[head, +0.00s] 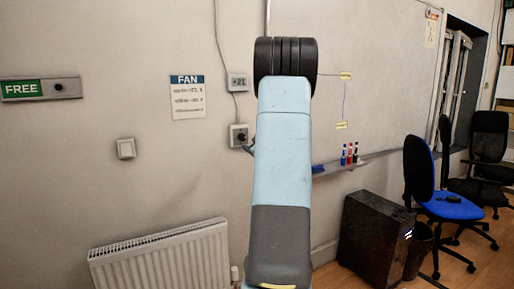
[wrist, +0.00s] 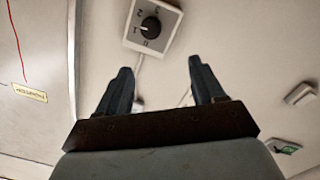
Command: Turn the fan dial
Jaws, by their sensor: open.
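The fan dial (head: 241,136) is a dark round knob on a small pale wall plate, just left of my arm in the head view. In the wrist view the dial (wrist: 151,26) shows near the top, with a white pointer line and numbers around it. My gripper (wrist: 158,75) is open, its two dark fingers spread apart and empty. The dial appears beyond the fingertips and between them sideways; the gripper is not touching it. In the head view my arm hides most of the gripper.
A FAN notice (head: 188,97) and a small display reading 21 (head: 238,82) are on the wall. A light switch (head: 125,148) is to the left. A radiator (head: 163,258) stands below. A black computer case (head: 372,238) and chairs (head: 446,205) are at right.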

